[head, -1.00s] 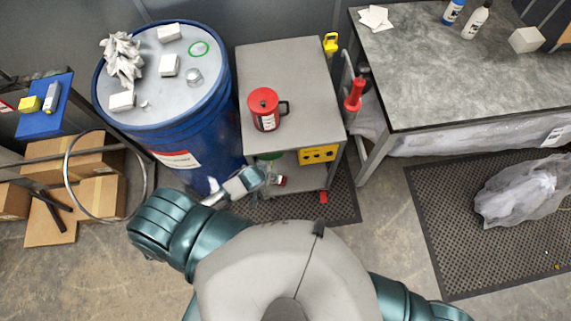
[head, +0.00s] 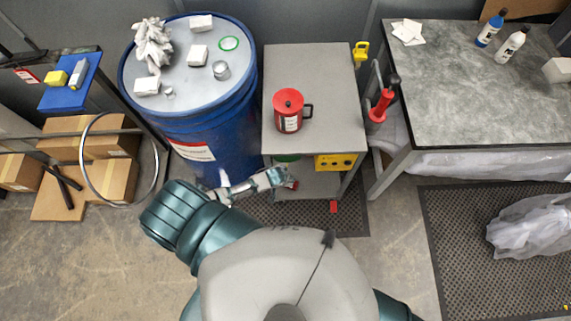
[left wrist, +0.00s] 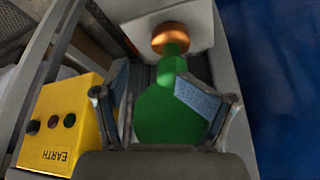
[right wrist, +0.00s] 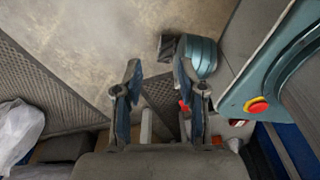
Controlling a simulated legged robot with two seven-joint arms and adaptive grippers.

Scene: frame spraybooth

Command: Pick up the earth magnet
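A green rounded body with a narrow neck and copper-coloured round top (left wrist: 165,100) stands on the cart's lower shelf in the left wrist view. A small green part also shows in the head view (head: 287,158). A yellow box marked EARTH (left wrist: 62,125) is beside it; the head view shows it too (head: 335,161). I cannot tell for certain which is the earth magnet; no label shows on the green thing. My left gripper (left wrist: 160,102) is open, with a finger on either side of the green body; contact is unclear. My right gripper (right wrist: 157,90) is open and empty over the floor.
The grey cart (head: 338,95) has a red mug (head: 289,110) on its top, which overhangs the lower shelf. A blue drum (head: 215,140) stands close to its left. A workbench (head: 450,80) is at the right. A red part (head: 333,206) shows low by the cart.

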